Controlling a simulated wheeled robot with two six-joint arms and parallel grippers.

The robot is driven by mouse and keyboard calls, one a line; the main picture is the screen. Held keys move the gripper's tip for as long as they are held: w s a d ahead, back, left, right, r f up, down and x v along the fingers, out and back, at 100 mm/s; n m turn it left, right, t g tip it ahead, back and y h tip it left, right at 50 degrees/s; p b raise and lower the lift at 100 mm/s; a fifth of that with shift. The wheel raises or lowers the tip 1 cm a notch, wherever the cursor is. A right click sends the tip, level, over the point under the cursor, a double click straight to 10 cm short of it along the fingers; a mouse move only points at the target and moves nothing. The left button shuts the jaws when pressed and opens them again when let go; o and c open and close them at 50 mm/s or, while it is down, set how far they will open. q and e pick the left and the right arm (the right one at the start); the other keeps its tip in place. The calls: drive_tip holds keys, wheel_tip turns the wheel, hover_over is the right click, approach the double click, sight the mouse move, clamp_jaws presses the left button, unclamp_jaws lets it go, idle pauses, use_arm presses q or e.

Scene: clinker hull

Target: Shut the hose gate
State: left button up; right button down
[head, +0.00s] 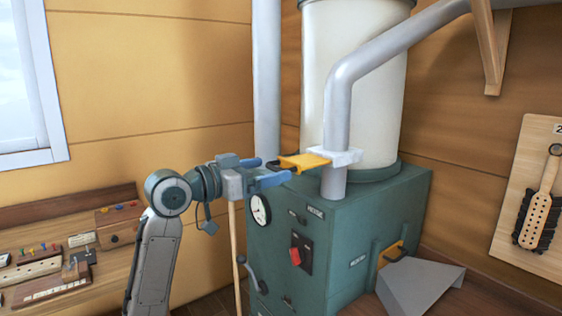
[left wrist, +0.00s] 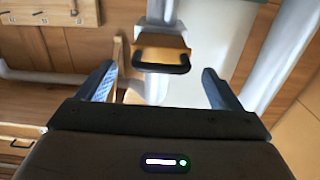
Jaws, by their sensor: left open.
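The hose gate is a yellow plate (head: 304,161) with a black handle, set in a pale collar (head: 344,158) around the grey pipe (head: 338,112). The plate sticks out of the collar to the left, towards my gripper. My left gripper (head: 276,170) is open, its blue fingers pointing at the handle end. In the left wrist view the yellow plate (left wrist: 160,48) and its black handle (left wrist: 160,68) lie between the fingers of my left gripper (left wrist: 158,76), close to the fingertips. I cannot tell whether anything touches. My right gripper is not in view.
A green machine (head: 345,235) with a gauge, a red switch and a white drum (head: 375,90) stands below and behind the gate. A workbench (head: 70,212) with small items is at left. A grey sloped metal piece (head: 420,285) lies at lower right.

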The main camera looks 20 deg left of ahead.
sight(306, 160)
use_arm(q)
drive_tip(key=shift+p+x, duration=0.6)
drive_tip(key=shift+x, duration=1.7)
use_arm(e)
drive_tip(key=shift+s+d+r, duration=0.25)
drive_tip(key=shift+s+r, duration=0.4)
use_arm(q)
drive_tip(key=shift+a, duration=0.1)
drive_tip(key=shift+c, duration=0.9)
drive_tip(key=c, duration=1)
drive_tip(key=shift+w+d, duration=0.25)
drive_tip(key=shift+w, duration=0.1)
drive_tip(key=shift+c, duration=0.2)
drive_tip(key=x, duration=0.6)
drive_tip(key=shift+w+d, duration=0.15)
drive_tip(key=shift+r, duration=0.1)
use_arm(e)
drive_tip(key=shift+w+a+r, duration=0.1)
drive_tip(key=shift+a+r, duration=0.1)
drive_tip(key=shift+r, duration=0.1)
